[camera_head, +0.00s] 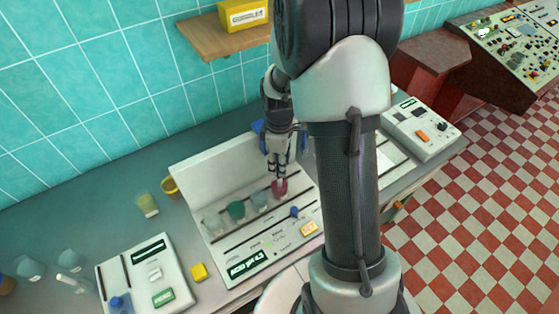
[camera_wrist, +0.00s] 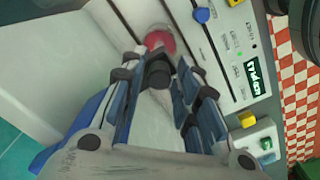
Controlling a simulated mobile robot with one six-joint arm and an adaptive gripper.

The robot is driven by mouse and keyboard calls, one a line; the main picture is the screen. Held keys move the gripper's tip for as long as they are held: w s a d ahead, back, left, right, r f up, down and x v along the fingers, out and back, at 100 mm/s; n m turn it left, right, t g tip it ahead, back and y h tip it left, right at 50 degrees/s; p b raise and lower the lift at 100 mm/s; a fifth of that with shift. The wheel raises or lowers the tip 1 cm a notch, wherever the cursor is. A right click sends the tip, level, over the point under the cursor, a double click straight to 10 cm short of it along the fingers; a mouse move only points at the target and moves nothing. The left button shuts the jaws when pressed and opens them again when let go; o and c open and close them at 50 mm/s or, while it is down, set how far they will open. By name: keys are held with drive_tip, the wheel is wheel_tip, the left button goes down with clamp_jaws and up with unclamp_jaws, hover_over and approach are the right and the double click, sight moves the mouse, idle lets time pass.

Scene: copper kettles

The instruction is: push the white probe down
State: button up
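My gripper (camera_head: 277,170) points down at the right end of a row of small cups on the white bench instrument (camera_head: 243,258). In the wrist view my gripper's fingers (camera_wrist: 158,68) stand apart, with a dark-tipped pale piece between them. I cannot tell whether this is the white probe or whether the fingers press on it. A red cup (camera_head: 279,188) sits just below the fingertips and also shows beyond them in the wrist view (camera_wrist: 160,41). No white probe can be picked out clearly; my gripper and arm hide part of the instrument.
Three pale or green cups, including a green one (camera_head: 236,210), stand left of the red one. A blue knob (camera_head: 294,212) and yellow button (camera_head: 309,229) are in front. A second device (camera_head: 148,275) stands left, another (camera_head: 420,128) right. A wooden shelf (camera_head: 215,40) hangs above.

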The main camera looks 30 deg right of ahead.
drive_tip(key=shift+o, duration=0.8)
drive_tip(key=shift+r, duration=0.1)
wheel_tip(320, 180, up, 12)
idle(0.3)
